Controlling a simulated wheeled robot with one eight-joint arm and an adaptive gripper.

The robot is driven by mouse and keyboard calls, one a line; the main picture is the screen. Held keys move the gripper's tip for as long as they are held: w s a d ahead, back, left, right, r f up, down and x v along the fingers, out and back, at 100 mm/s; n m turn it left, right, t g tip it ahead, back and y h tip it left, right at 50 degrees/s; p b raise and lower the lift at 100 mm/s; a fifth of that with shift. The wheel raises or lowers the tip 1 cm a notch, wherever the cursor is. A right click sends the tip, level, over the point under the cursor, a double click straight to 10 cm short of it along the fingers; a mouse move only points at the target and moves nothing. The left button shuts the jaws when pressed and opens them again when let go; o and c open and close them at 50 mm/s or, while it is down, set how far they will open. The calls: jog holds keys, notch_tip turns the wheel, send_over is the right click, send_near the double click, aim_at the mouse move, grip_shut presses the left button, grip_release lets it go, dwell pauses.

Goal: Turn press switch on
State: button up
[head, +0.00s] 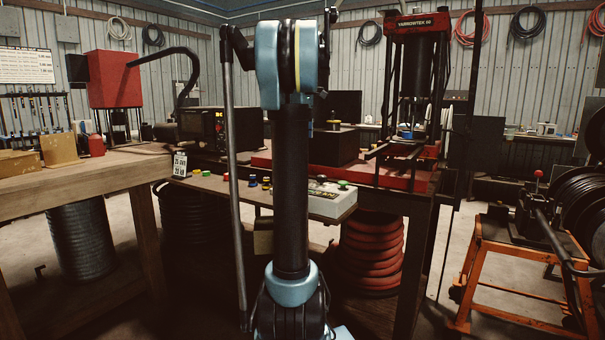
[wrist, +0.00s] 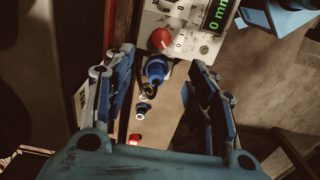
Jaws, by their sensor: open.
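A red knob (wrist: 160,39) sits on the panel near the gap between the fingertips. A blue round part (wrist: 155,70) shows between the fingers, with a small dark-and-yellow part (wrist: 149,91) below it. Which of these is the press switch I cannot tell. No contact is visible. In the head view the red press (head: 420,22) stands right of my arm; my gripper is hidden or out of sight there.
A digital display (wrist: 217,14) reads 0 mm. A light box with coloured buttons (head: 330,203) sits on the bench edge, partly behind my arm. A wooden table (head: 80,185) is at left, and an orange cart (head: 510,240) at right. Floor shows between bench and cart.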

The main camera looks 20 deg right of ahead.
notch_tip(320, 180, down, 15)
jog(key=shift+r, duration=0.1)
dwell(0.4)
